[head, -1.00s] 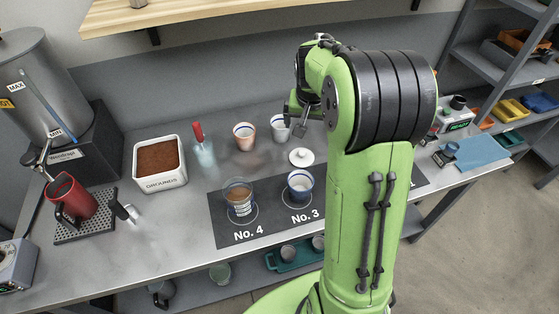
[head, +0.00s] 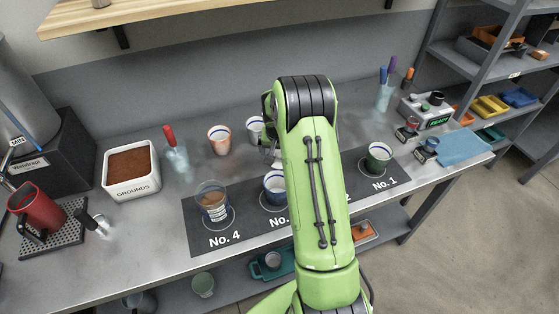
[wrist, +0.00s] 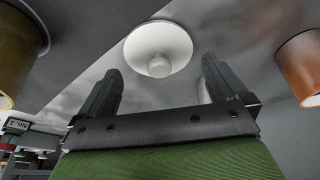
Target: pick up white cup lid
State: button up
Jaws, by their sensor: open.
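The white cup lid (wrist: 160,48) is a round disc with a small knob, lying on the grey table in the wrist view. In the head view my arm hides it. My gripper (wrist: 160,66) is open and empty, its two dark fingers pointing toward the lid. The lid appears beyond the fingertips, between them in the picture; I see no contact. In the head view my gripper is mostly hidden behind my green arm.
A dark mat holds cups, including No. 4 (head: 213,203), a blue-rimmed cup (head: 273,188) and a green cup (head: 378,157). A glass with a red-handled tool (head: 175,155) stands left.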

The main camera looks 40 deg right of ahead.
jog(key=x, duration=0.2)
jog(key=shift+w+f, duration=0.15)
jog(key=shift+f, duration=0.1)
jog(key=shift+r, duration=0.15)
jog(key=c, duration=0.8)
